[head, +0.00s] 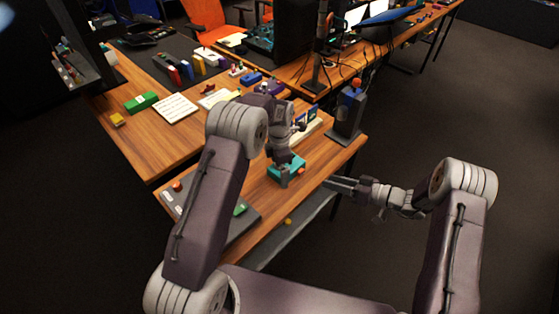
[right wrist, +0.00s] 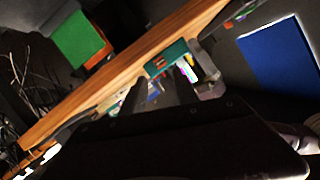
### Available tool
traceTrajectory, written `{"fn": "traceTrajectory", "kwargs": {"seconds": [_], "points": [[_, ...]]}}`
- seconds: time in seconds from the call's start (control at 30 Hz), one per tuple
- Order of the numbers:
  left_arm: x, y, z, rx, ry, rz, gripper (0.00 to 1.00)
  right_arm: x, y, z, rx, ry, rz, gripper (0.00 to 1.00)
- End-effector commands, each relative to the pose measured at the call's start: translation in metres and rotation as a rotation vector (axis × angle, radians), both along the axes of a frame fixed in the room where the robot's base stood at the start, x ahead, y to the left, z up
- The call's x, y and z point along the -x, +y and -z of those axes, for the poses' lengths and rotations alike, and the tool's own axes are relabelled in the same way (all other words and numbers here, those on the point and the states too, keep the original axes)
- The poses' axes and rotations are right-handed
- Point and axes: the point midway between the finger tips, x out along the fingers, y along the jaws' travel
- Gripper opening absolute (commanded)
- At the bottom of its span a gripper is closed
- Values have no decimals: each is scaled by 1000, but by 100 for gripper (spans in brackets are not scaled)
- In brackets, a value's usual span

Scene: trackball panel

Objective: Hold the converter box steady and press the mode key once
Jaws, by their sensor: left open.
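The teal converter box (head: 274,171) sits on the wooden table near its right edge, with a small orange part on its right side. My left gripper (head: 287,177) is open and low over the box, its fingers at the box and partly hiding it. I cannot tell whether they touch it. My right gripper (head: 334,184) is beyond the table's edge, right of the box, its fingers apart and empty. In the right wrist view the box (right wrist: 165,57) shows ahead of the fingers, with small reddish marks on its face. I cannot tell which mark is the mode key.
A grey panel (head: 218,214) with a red ball and a green key lies at the table's near left. A dark stand (head: 346,127) with a red-topped blue piece stands behind the box. Several small objects fill the table's back. Open floor lies to the right.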

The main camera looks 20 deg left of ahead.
Motion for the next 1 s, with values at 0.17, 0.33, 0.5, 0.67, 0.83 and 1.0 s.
{"fn": "traceTrajectory", "kwargs": {"seconds": [0.17, 0.33, 0.5, 0.67, 0.83, 1.0], "points": [[0, 0, 4, 0, -1, 0, 100, 0, 0, 0, 0, 0, 0, 36], [0, 0, 4, 0, -1, 0, 86, 0, 0, 0, 0, 0, 0, 36], [0, 0, 3, 0, -1, 0, 39, 0, 0, 0, 0, 0, 0, 36], [0, 0, 3, 0, -1, 0, 32, 0, 0, 0, 0, 0, 0, 36], [0, 0, 3, 0, -1, 0, 32, 0, 0, 0, 0, 0, 0, 0], [0, 0, 3, 0, -1, 0, 32, 0, 0, 0, 0, 0, 0, 0]]}}
